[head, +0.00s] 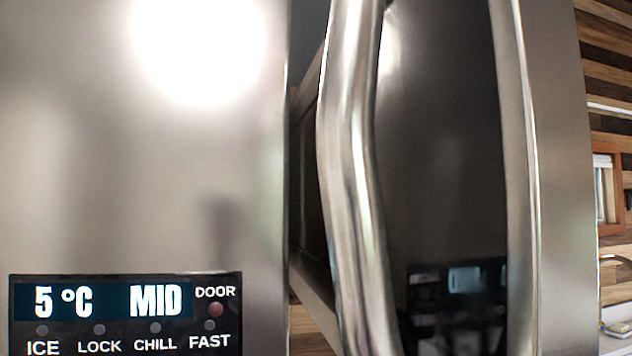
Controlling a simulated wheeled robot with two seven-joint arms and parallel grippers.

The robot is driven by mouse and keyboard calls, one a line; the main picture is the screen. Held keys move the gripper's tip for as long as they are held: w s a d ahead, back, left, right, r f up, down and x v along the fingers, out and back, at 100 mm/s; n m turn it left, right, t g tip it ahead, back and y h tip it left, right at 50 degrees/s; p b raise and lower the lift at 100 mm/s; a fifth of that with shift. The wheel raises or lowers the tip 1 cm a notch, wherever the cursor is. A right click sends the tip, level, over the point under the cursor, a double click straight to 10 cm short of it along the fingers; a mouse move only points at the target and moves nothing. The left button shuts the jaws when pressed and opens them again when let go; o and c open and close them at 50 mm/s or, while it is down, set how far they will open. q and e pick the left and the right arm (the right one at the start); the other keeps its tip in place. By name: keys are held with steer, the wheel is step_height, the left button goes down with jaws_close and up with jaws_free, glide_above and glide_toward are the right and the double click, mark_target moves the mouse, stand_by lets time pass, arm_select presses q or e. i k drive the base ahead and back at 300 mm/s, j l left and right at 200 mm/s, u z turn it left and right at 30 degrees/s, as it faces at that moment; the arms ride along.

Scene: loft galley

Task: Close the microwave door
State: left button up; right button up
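The microwave door fills the middle and right of the head view very close up. Its dark glass (445,150) is framed by a steel strip (522,170), and a thick curved steel handle (350,170) runs down its left side. The door is seen at a slant; its top and bottom are cut off, so I cannot tell how far it is open. A dim reflection with a small bluish patch shows low in the glass. Neither of my grippers is in view.
A steel fridge front (140,190) with a display panel (125,315) fills the left side. A dark, narrow gap (308,200) separates it from the handle.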

mark_target(442, 192)
steer(key=k+j, duration=0.3)
steer(key=k+j+z, duration=0.1)
steer(key=k+j, duration=0.2)
steer(key=k, duration=0.2)
steer(key=k+j, duration=0.3)
steer(key=k, duration=0.15)
steer(key=z, duration=0.05)
